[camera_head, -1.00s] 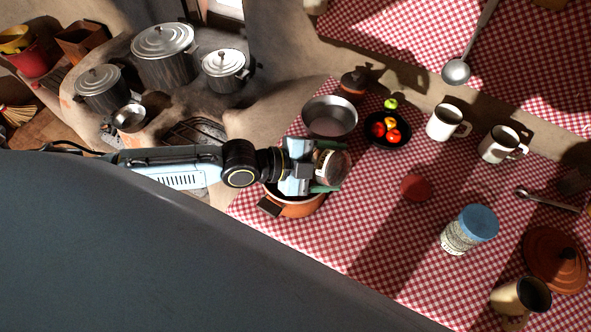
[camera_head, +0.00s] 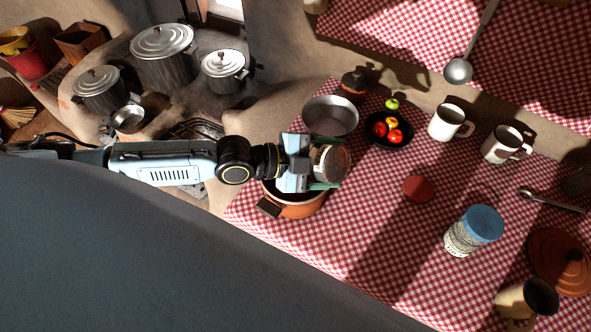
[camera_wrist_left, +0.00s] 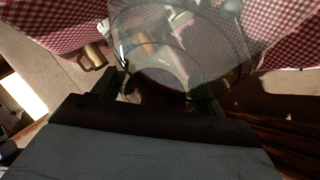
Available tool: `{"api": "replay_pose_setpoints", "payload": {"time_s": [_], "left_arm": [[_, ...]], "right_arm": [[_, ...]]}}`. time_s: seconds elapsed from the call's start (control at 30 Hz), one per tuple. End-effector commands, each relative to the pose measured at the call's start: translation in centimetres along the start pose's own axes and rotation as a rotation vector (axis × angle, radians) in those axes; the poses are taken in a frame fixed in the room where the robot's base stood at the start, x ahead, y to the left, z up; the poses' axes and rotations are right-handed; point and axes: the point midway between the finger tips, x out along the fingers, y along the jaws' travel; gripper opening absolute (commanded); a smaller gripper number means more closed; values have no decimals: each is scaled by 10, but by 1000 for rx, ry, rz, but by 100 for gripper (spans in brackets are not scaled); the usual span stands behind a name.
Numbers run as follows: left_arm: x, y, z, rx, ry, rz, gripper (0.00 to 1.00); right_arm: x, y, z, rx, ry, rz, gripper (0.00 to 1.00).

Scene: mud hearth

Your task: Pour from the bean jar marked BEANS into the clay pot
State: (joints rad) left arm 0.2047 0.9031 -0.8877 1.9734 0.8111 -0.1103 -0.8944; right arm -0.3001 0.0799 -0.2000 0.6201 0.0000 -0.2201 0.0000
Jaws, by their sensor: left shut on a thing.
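My left gripper (camera_head: 322,165) is shut on a clear glass jar (camera_head: 333,162), held over the right side of the orange clay pot (camera_head: 297,211). The jar lies strongly tilted, with its round end facing right. In the left wrist view the clear glass of the jar (camera_wrist_left: 185,45) fills the top middle, with something dark brown low behind it. No BEANS marking is readable. The gripper and jar hide much of the pot's opening, so I cannot tell what is inside it. My right gripper is out of view.
A metal bowl (camera_head: 331,116) and a black fruit bowl (camera_head: 388,129) stand behind the pot. A red disc (camera_head: 418,188), a blue-lidded jar (camera_head: 473,231), white mugs (camera_head: 447,122) and a clay lid (camera_head: 559,263) are to the right. Checked cloth between them is free.

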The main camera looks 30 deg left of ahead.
Motion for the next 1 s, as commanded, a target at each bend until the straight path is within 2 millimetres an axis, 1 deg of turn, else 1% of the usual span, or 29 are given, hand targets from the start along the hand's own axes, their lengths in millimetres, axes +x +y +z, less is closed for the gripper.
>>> {"api": "replay_pose_setpoints", "payload": {"time_s": [0.57, 1.0], "left_arm": [[-3, -4, 0, -26, 25, -14, 38], [-6, -7, 2, -59, 52, -26, 38]], "right_arm": [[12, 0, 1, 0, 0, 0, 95], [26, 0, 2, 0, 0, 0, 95]]}}
